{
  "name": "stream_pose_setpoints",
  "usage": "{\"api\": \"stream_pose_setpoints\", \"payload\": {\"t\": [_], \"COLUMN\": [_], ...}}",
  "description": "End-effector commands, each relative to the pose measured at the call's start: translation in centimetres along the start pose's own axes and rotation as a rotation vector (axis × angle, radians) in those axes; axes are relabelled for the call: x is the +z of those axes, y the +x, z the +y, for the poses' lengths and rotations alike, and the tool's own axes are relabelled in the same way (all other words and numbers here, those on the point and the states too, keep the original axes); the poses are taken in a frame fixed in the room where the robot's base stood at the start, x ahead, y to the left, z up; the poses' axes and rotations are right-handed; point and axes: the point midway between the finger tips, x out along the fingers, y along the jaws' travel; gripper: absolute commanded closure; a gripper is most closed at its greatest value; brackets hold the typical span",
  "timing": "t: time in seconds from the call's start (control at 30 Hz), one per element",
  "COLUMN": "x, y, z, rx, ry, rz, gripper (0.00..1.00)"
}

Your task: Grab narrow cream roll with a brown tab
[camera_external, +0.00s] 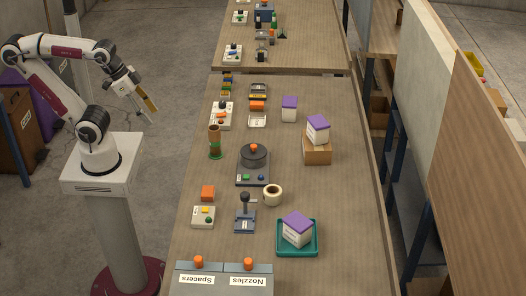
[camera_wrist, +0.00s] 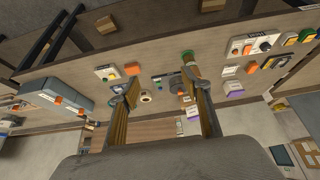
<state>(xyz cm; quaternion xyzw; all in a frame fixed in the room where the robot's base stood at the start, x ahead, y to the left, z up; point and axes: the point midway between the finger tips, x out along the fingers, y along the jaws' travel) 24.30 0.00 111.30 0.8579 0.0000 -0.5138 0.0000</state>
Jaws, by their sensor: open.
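A cream roll with a dark brown centre (camera_external: 272,194) lies on the wooden table, right of the joystick box. It also shows small in the wrist view (camera_wrist: 146,97), between my fingers but far beyond them. I cannot make out a brown tab on it. My gripper (camera_external: 148,104) is raised in the air left of the table, well away from the roll. In the wrist view my gripper (camera_wrist: 160,86) is open, its two fingers wide apart with nothing held between them.
The joystick box (camera_external: 245,216) stands close left of the roll. A teal tray (camera_external: 281,250) with a purple-topped carton is below it. A round dark device (camera_external: 254,157) and a brown-and-green cylinder (camera_external: 215,142) stand farther up. Boxes labelled Spacers and Nozzles (camera_external: 223,281) line the near edge.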

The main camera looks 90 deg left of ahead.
Motion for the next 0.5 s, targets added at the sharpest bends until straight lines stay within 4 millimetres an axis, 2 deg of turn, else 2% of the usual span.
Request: {"api": "stream_pose_setpoints", "payload": {"t": [0.33, 0.37, 0.4, 0.43, 0.5], "x": [0.00, 0.00, 0.00, 0.00, 0.00], "y": [0.00, 0.00, 0.00, 0.00, 0.00], "z": [0.00, 0.00, 0.00, 0.00, 0.00], "rx": [0.000, 0.000, 0.000, 0.000, 0.000], "ry": [0.000, 0.000, 0.000, 0.000, 0.000], "rz": [0.000, 0.000, 0.000, 0.000, 0.000], "gripper": [0.52, 0.50, 0.39, 0.36, 0.36]}}
